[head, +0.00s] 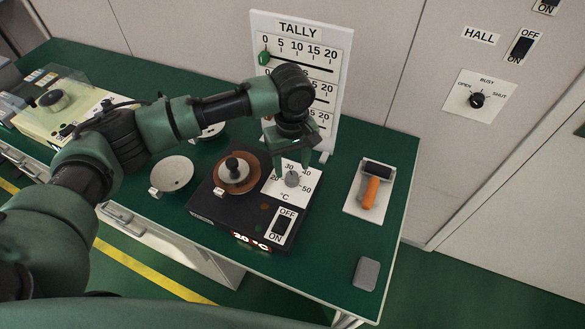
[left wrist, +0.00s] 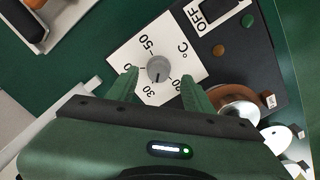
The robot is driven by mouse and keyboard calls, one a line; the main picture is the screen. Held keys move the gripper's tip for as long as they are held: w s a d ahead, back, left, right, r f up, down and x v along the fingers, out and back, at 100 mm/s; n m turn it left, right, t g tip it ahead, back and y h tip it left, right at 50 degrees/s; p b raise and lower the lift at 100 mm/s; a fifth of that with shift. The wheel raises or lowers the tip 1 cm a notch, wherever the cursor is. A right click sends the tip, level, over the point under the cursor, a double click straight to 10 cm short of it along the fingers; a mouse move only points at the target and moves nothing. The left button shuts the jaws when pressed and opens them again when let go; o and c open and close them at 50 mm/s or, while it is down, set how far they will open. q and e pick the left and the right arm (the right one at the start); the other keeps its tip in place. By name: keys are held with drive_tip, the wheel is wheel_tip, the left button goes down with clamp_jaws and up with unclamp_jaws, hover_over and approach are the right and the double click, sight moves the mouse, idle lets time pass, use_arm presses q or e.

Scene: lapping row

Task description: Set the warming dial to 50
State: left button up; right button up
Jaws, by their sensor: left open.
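The warming dial (head: 292,179) is a grey round knob on a white scale plate (head: 305,194) on top of a black warmer box (head: 230,213). The plate shows numbers up to 50 and "°C". In the left wrist view the dial (left wrist: 158,69) has a dark mark on its lower side; I cannot tell exactly which number it points to. The box's front display (head: 251,241) glows and seems to read 20 °C. My left gripper (head: 291,158) is open above the dial. Its fingers (left wrist: 159,88) are spread to either side, apart from the knob in the picture.
An OFF/ON switch (head: 282,226) is in front. A tally board (head: 342,60) stands behind. An orange-handled tool (head: 371,190) lies on a tray at right; a grey block (head: 366,273) is nearer.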

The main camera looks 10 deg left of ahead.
sight(292, 175)
use_arm(q)
wheel_tip(292, 175, down, 3)
drive_tip(key=shift+r, duration=0.15)
drive_tip(key=shift+w+f, duration=0.1)
drive_tip(key=shift+f, duration=0.4)
drive_tip(key=c, duration=1.1)
clamp_jaws()
use_arm(e)
drive_tip(key=shift+w+r, duration=0.2)
drive_tip(key=shift+w, duration=0.25)
